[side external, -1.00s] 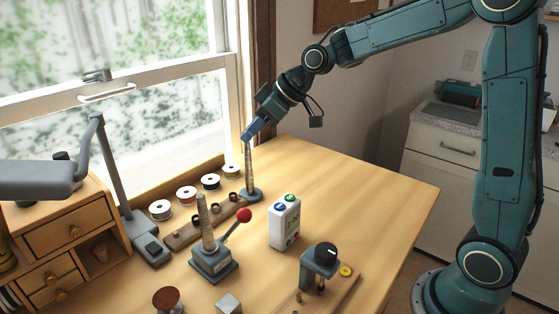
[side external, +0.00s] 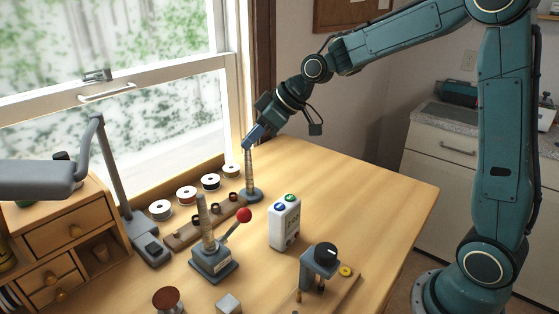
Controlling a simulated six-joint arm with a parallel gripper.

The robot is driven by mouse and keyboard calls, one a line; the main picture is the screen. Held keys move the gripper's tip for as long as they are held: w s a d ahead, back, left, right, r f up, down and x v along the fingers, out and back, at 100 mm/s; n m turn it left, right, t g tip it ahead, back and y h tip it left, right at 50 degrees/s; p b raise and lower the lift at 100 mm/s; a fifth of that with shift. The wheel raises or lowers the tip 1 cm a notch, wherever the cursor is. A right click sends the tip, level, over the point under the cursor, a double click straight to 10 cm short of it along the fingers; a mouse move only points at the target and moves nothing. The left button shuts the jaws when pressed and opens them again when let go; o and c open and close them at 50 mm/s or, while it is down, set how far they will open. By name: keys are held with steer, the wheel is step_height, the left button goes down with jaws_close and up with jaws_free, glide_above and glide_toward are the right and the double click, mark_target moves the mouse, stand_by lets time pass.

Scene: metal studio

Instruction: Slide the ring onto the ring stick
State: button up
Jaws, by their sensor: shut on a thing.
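The ring stick (side external: 249,172) is a tapered rod standing upright on a round dark base at the back of the table, near the window. My gripper (side external: 248,144) is right at the top of the stick, its blue fingers angled down to the left and covering the tip. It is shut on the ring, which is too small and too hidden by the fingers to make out. I cannot tell whether the ring is around the tip or just above it.
A wooden strip (side external: 184,238) with small rings and several spools (side external: 187,195) lie left of the stick. A grey tool with a red-knobbed lever (side external: 214,262), a white box (side external: 285,222) and a black-knobbed device (side external: 320,262) stand nearer. The table's right side is clear.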

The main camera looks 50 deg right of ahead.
steer(key=shift+f, duration=0.45)
stand_by(0.3)
steer(key=o, duration=0.9)
steer(key=shift+s+r, duration=0.1)
steer(key=shift+r, duration=0.05)
steer(key=v, duration=1.3)
steer(key=shift+s+d+r, duration=0.15)
steer(key=shift+d, duration=0.05)
steer(key=shift+a, duration=0.1)
